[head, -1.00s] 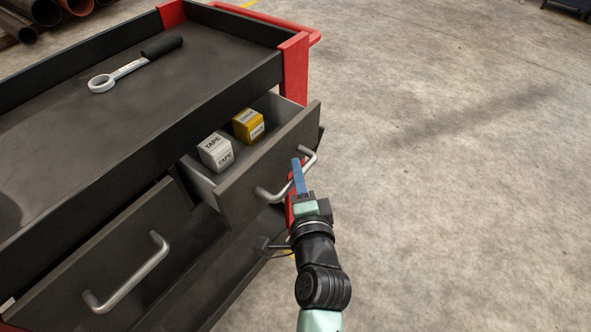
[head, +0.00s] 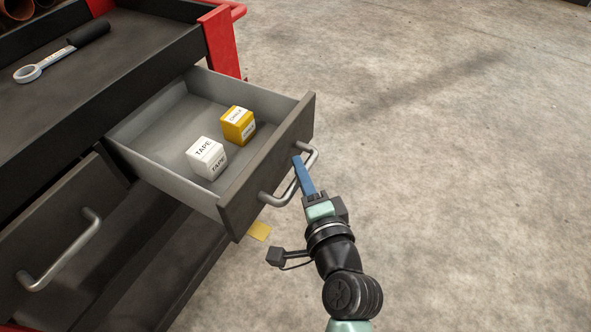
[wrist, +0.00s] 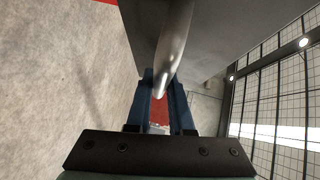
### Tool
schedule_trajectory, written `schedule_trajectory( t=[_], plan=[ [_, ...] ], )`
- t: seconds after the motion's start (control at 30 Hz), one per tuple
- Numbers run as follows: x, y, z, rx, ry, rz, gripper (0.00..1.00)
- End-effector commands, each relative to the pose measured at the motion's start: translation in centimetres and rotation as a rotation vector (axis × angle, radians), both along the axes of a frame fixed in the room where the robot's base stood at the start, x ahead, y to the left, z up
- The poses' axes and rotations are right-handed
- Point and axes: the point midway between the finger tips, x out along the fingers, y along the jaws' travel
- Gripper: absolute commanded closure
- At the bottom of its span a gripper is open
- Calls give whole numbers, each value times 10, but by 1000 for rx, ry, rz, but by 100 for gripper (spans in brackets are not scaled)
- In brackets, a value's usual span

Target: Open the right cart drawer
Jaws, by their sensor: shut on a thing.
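The right cart drawer (head: 268,165) is pulled well out of the cart, its grey inside showing. Its curved metal handle (head: 272,198) is on the dark front panel. My gripper (head: 303,172) is at the handle, with its blue fingers shut on the bar. In the wrist view the handle (wrist: 174,45) runs down between the two blue fingers (wrist: 159,95). A white tape box (head: 206,157) and a yellow box (head: 238,125) sit inside the drawer.
The left drawer (head: 50,235) with its own handle (head: 65,255) stands at lower left, slightly out. A wrench (head: 60,53) lies on the cart top. The concrete floor (head: 450,170) to the right is clear.

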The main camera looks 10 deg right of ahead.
Motion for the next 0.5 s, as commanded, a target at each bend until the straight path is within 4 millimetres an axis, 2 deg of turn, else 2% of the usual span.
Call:
schedule_trajectory(
  t=[0.27,0.3,0.43,0.5],
  plan=[
    [0,0,0,-1,1,0,100],
    [0,0,0,-1,1,0,77],
    [0,0,0,-1,0,0,53],
    [0,0,0,-1,0,0,51]
  ],
)
